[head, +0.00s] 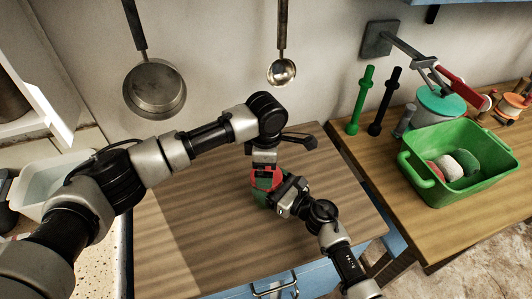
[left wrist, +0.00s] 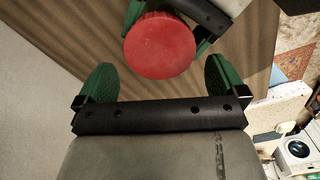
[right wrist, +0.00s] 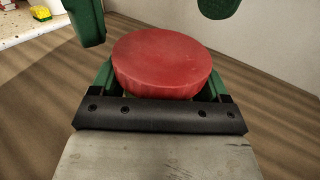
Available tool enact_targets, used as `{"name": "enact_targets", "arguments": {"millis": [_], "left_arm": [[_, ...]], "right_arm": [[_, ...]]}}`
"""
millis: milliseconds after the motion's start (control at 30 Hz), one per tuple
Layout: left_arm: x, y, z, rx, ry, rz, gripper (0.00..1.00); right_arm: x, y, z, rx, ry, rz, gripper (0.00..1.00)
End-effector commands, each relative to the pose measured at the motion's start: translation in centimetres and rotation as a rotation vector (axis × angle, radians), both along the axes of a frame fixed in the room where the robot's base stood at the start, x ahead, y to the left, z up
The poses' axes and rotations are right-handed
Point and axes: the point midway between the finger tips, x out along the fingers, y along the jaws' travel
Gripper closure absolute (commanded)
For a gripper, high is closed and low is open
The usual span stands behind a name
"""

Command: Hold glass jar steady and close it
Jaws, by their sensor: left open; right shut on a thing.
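The red lid (head: 264,178) sits level on top of the jar at the middle of the wooden counter. It shows as a red disc in the left wrist view (left wrist: 159,45) and in the right wrist view (right wrist: 163,62). The jar's glass body is almost fully hidden under the lid and between my right fingers. My right gripper (head: 277,197) is shut on the jar from the near right side, just below the lid. I cannot tell how tightly the lid sits.
The wooden counter (head: 190,235) around the jar is clear. At right, another counter holds a green basin (head: 465,185), a teal-lidded pot (head: 440,105) and upright green and black rods. A pan (head: 155,90) and ladle (head: 282,72) hang on the wall. A white tub (head: 48,180) stands at left.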

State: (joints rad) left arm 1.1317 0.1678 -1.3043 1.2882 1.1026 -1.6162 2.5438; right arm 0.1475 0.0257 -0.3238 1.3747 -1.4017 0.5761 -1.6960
Motion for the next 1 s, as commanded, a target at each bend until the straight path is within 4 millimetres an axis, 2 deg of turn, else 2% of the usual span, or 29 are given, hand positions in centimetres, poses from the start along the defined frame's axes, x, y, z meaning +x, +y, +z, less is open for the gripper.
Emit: {"name": "enact_targets", "arguments": {"millis": [100,200,567,800,867,900,1000], "left_arm": [[0.0,0.0,-1.6,0.001,0.002,0.0,0.0],[0.0,0.0,-2.4,0.0,0.001,-0.001,0.0],[0.0,0.0,-2.8,0.0,0.0,-0.001,0.0],[0.0,0.0,-2.8,0.0,0.0,-0.001,0.35],[0.0,0.0,-2.8,0.0,0.001,-0.001,0.42],[0.0,0.0,-2.8,0.0,0.001,-0.001,0.12],[0.0,0.0,-2.8,-0.001,0.001,-0.001,0.0]], "right_arm": [[0.0,0.0,0.0,-0.002,-0.001,-0.001,0.9],[0.0,0.0,0.0,-0.002,-0.001,-0.001,0.9],[0.0,0.0,0.0,-0.002,-0.001,-0.001,0.9],[0.0,0.0,0.0,-0.001,0.0,-0.001,0.9],[0.0,0.0,0.0,-0.001,0.0,-0.001,0.9],[0.0,0.0,0.0,-0.001,0.0,-0.001,0.9],[0.0,0.0,0.0,-0.001,0.0,-0.001,0.9]]}}
